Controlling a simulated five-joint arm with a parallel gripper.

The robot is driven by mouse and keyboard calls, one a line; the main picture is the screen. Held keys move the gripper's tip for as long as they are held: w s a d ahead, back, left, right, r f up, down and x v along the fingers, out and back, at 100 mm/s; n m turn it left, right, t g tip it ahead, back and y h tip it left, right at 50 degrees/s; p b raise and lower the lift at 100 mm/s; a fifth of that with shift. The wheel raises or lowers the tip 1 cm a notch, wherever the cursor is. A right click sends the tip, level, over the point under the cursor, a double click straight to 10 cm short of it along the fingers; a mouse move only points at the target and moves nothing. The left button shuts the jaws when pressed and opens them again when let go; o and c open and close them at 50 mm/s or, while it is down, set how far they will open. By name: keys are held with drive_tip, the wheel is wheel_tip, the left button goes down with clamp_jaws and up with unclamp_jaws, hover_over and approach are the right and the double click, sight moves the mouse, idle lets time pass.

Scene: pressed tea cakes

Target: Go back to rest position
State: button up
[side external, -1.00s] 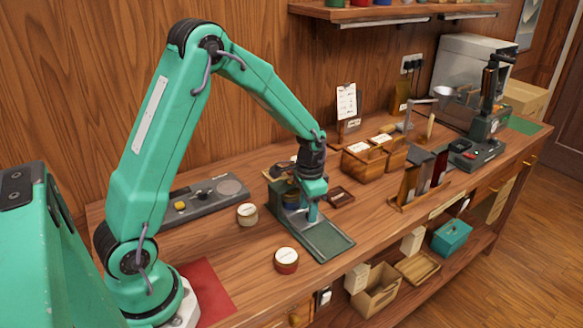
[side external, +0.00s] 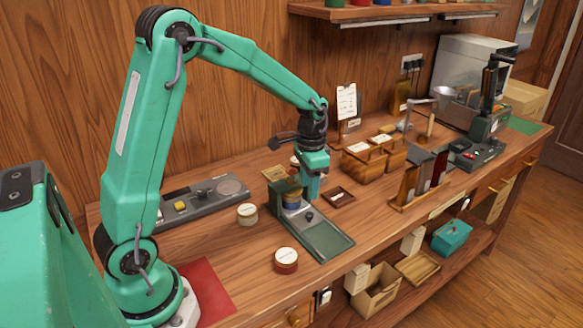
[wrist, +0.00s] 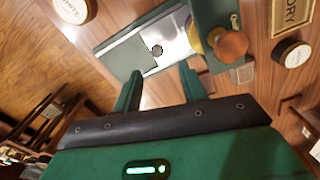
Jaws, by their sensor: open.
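My gripper (side external: 313,190) points down above the green press-like device on the bench. In the wrist view its two green fingers (wrist: 160,78) are spread apart with nothing between them. The device has a flat green tray (side external: 322,238) at the front and an upright green body with a round brass-coloured part (side external: 292,200). In the wrist view its pale metal plate (wrist: 175,45) and a copper-coloured knob (wrist: 231,45) lie beyond the fingertips. The fingers look apart from the device.
A grey panel (side external: 205,198) lies near the wall, and a shelf (side external: 390,12) hangs above.

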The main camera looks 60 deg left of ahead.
drive_tip(key=s+d+r+n+t, duration=0.1)
drive_tip(key=s+d+r+t, duration=0.1)
drive_tip(key=s+r, duration=0.5)
drive_tip(key=s+d+r+n+t, duration=0.2)
drive_tip(key=s+r, duration=0.4)
drive_tip(key=s, duration=0.7)
drive_tip(key=shift+d+r+t, duration=0.35)
drive_tip(key=shift+d+t, duration=0.45)
drive_tip(key=shift+d, duration=0.25)
